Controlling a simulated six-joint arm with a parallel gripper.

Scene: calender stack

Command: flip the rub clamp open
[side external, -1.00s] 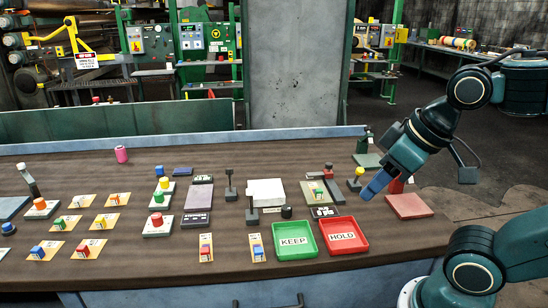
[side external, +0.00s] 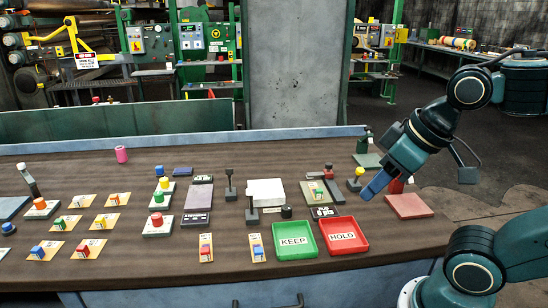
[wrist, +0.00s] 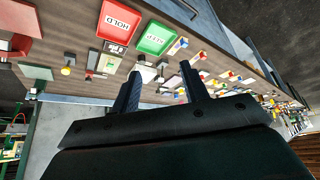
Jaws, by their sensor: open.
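What looks like the rub clamp (side external: 318,191) stands on the table behind the trays. It has a pale base with a small green block, and a dark bar with a red end (side external: 328,168) beside it. I cannot tell the exact state of its hinge. It also seems to show in the wrist view as a pale plate with green on it (wrist: 107,64). My gripper (side external: 375,187) is in the air to the right of it, apart from everything. In the wrist view my gripper's two dark fingers (wrist: 158,77) are spread, with nothing held between them.
A green KEEP tray (side external: 294,241) and a red HOLD tray (side external: 344,236) lie at the front. A yellow-knobbed post (side external: 354,178) and a reddish pad (side external: 409,206) are near my gripper.

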